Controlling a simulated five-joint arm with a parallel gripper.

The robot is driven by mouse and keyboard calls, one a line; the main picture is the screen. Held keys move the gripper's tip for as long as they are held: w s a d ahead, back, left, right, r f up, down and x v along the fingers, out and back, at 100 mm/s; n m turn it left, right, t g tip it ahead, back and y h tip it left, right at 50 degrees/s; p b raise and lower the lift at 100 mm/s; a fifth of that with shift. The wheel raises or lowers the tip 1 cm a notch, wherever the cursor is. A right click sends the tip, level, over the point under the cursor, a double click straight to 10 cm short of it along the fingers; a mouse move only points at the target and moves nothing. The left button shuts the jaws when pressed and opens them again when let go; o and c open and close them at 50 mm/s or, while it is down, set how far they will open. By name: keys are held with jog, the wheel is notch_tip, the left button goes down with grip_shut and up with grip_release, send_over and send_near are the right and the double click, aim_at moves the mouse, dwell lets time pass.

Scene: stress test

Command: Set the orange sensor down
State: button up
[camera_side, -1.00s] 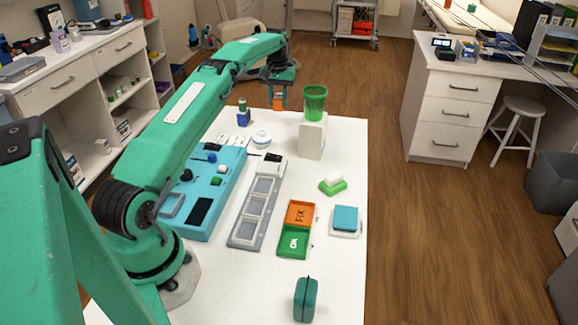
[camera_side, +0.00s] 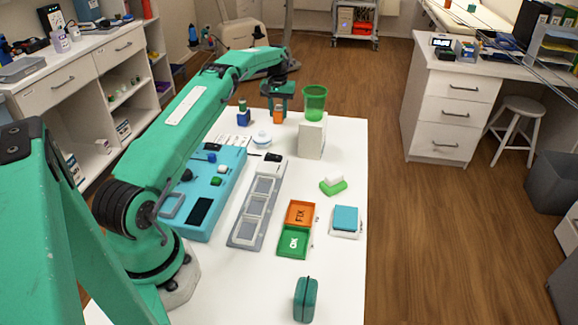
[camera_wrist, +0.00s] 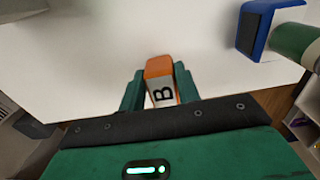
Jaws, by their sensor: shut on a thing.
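The orange sensor (camera_side: 279,117) is a small orange block at the far end of the white table.
A white lidded bowl (camera_side: 262,140) is nearer the camera. A white block (camera_side: 312,138) bearing a green cup (camera_side: 314,100) stands to the right. Clear tabletop lies between them.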

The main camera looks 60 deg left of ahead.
aim_at(278, 110)
jog(key=shift+f, duration=0.15)
jog(key=o, duration=1.1)
jog(key=shift+r, duration=3.9)
jog(key=shift+d+r, duration=0.1)
